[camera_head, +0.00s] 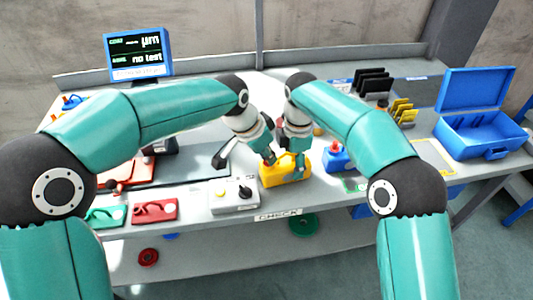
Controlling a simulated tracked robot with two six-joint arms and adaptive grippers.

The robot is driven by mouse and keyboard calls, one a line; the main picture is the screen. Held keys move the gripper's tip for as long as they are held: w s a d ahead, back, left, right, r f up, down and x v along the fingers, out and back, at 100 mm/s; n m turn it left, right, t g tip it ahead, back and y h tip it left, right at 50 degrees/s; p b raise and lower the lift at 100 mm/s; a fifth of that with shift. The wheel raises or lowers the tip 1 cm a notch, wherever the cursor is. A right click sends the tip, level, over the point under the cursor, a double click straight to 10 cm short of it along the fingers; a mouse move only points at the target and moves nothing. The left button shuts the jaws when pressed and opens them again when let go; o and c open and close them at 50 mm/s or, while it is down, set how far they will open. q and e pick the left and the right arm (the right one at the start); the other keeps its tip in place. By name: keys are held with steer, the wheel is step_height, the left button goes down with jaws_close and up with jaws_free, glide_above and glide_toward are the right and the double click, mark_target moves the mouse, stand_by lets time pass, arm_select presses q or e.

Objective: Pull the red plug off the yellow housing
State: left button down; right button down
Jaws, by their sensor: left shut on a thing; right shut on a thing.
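The yellow housing (285,178) stands near the front edge of the workbench, in the middle of the view. Both grippers meet over it. My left gripper (269,158) comes down at the upper left of the housing and is shut, apparently on the red plug, of which at most a small reddish bit shows between the fingers. My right gripper (299,160) is shut at the right side of the housing, its fingers over the housing's top. The fingers hide most of the plug, so I cannot tell whether it is still seated.
A grey box with a yellow and a black knob (234,195) stands left of the housing. A blue block with a red top (337,157) stands close on the right. Red and green parts (154,210) lie further left; an open blue case (480,132) is far right.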

arm_select(q)
steer(key=shift+r, duration=0.1)
arm_select(e)
steer(key=shift+r, duration=0.1)
arm_select(q)
steer(key=shift+r, duration=2.8)
arm_select(e)
steer(key=shift+c, duration=1.2)
jaws_free()
